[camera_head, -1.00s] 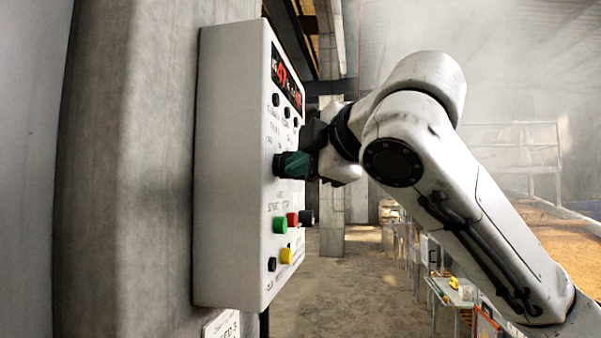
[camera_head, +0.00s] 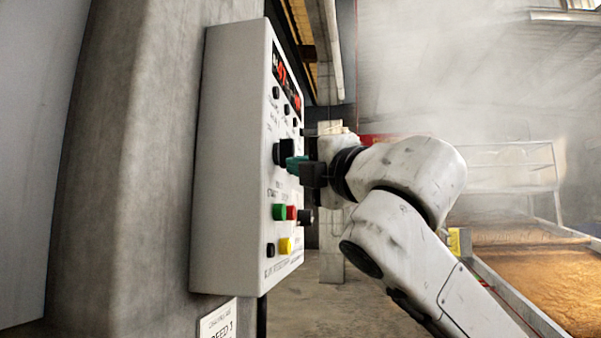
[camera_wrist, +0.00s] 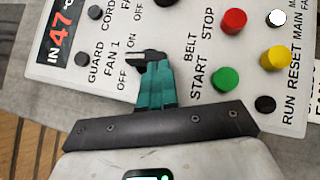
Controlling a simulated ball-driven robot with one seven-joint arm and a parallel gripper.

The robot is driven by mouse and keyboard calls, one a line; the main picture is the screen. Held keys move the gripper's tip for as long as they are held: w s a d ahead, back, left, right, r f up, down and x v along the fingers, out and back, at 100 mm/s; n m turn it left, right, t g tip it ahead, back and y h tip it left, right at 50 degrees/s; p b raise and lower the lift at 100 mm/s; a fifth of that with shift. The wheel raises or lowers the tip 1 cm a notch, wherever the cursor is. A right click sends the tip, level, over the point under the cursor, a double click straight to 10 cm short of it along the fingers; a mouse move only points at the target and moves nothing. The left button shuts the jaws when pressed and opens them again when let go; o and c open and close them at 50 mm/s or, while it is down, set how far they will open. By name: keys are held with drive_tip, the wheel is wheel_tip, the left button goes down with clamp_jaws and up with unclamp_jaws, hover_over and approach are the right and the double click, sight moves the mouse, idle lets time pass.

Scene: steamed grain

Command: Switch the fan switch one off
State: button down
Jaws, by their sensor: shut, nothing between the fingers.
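The control panel is a white box on a concrete pillar. The black fan 1 switch (camera_head: 286,152) is on its front face, and it also shows in the wrist view (camera_wrist: 146,57) between the OFF and ON labels. My gripper (camera_head: 292,165) has teal fingers and is at the switch. In the wrist view my gripper (camera_wrist: 153,68) is shut, with the fingertips beside or against the switch's lower edge. Contact cannot be told for sure. The fingers hide part of the switch, and its exact position is hard to tell.
Below the switch are a green start button (camera_head: 279,211), a red stop button (camera_head: 291,212) and a yellow reset button (camera_head: 285,246), with black knobs nearby. A red display (camera_wrist: 58,42) is at the panel's top. Grain beds (camera_head: 540,270) steam at the right.

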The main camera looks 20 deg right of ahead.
drive_tip(key=shift+w+d+f+n+t+y+b, duration=0.15)
drive_tip(key=shift+n+t+y+b, duration=0.15)
drive_tip(key=shift+n, duration=0.25)
drive_tip(key=shift+w+f+n+t+y+b, duration=0.1)
drive_tip(key=shift+n+t+y, duration=0.2)
drive_tip(key=shift+n, duration=0.3)
drive_tip(key=shift+w+d+f+n+t+y+b, duration=0.1)
drive_tip(key=shift+f+n+t+y+b, duration=0.1)
drive_tip(key=shift+n+y, duration=0.3)
drive_tip(key=shift+a, duration=0.1)
